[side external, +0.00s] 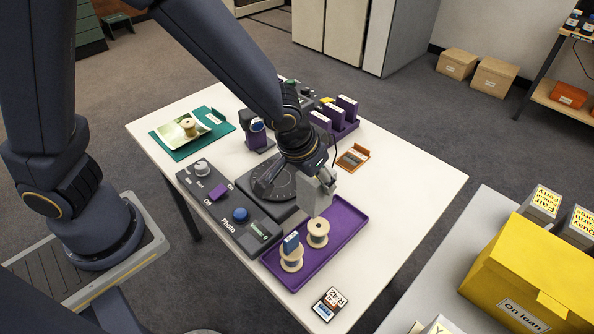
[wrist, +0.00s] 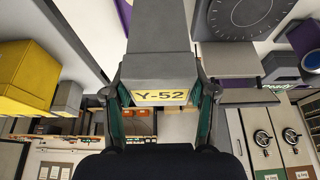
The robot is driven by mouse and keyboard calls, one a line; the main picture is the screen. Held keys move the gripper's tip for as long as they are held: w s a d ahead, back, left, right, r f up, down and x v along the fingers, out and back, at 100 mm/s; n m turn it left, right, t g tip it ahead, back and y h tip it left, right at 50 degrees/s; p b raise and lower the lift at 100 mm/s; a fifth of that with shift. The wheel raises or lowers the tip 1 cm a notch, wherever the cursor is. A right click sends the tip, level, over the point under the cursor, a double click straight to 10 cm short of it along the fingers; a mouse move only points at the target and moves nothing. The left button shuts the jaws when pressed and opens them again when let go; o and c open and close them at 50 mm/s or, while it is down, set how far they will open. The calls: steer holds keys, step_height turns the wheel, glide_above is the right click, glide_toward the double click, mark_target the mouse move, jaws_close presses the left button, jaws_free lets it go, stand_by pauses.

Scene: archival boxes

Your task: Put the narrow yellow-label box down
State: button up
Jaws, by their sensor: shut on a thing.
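The narrow grey box (side external: 315,194) hangs below my gripper (side external: 303,166), between the dark turntable and the purple tray on the white table. In the wrist view the box (wrist: 160,55) fills the space between my two fingers (wrist: 160,100), which are shut on its sides. Its end facing the camera carries a yellow label (wrist: 160,97) reading Y-52. I cannot tell whether the underside of the box touches anything. The dark turntable (side external: 258,187) is partly hidden behind my gripper and the box.
The purple tray (side external: 345,222) holds spools (side external: 291,262) and a small blue box. A dark control panel (side external: 215,208) is left, purple boxes (side external: 347,108) behind. A card (side external: 329,304) lies at the front. A yellow On loan box (side external: 530,270) stands on another table. The table's right side is clear.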

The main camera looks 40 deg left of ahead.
steer(key=shift+w+d+f, duration=0.4)
steer(key=shift+w+f, duration=0.9)
steer(key=shift+f, duration=0.4)
steer(key=shift+w+d+f, duration=0.45)
steer(key=shift+w+f, duration=0.8)
steer(key=shift+f, duration=0.5)
steer(key=shift+w+d+f, duration=0.4)
steer(key=shift+w+f, duration=0.9)
steer(key=shift+f, duration=0.4)
steer(key=shift+f, duration=0.15)
steer(key=o, duration=1.3)
steer(key=shift+o, duration=0.2)
